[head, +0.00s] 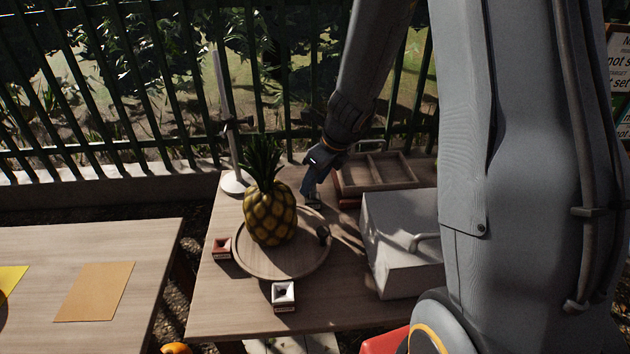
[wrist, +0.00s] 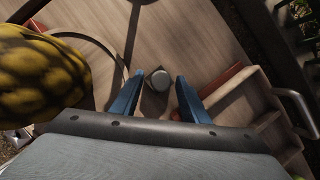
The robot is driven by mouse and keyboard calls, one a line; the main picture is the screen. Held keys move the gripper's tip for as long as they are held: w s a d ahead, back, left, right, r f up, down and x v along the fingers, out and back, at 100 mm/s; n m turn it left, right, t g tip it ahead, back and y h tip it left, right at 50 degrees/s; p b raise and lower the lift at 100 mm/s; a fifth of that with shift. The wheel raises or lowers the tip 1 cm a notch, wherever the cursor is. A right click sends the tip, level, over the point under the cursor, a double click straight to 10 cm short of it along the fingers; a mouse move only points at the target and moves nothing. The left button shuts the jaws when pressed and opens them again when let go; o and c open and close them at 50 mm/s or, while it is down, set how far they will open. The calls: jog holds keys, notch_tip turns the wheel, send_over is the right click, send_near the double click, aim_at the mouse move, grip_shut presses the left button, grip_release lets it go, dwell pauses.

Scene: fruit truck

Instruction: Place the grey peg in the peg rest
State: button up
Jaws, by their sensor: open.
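The fingers are open, with gaps on both sides of the peg. In the head view my gripper (head: 312,188) is low over the table behind the round board, largely hiding what is beneath it. A white square block with a dark hole (head: 284,293) stands at the table's front, and a reddish square block (head: 221,248) stands left of the board. Which one is the peg rest I cannot tell.
A pineapple (head: 269,213) stands on the round board (head: 281,273) beside my gripper, with a small dark object (head: 323,235) near its right rim. A divided wooden tray (head: 382,186), a grey box (head: 392,262) and a post stand (head: 234,183) surround the area.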

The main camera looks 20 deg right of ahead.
jog(key=p+v, duration=0.2)
jog(key=v, duration=1)
jog(key=s+a+f+n+g+h, duration=0.2)
jog(key=s+n, duration=1.4)
jog(key=n, duration=1.3)
jog(key=shift+s+a+f, duration=0.4)
jog(key=shift+a+f, duration=0.05)
jog(key=shift+f, duration=0.15)
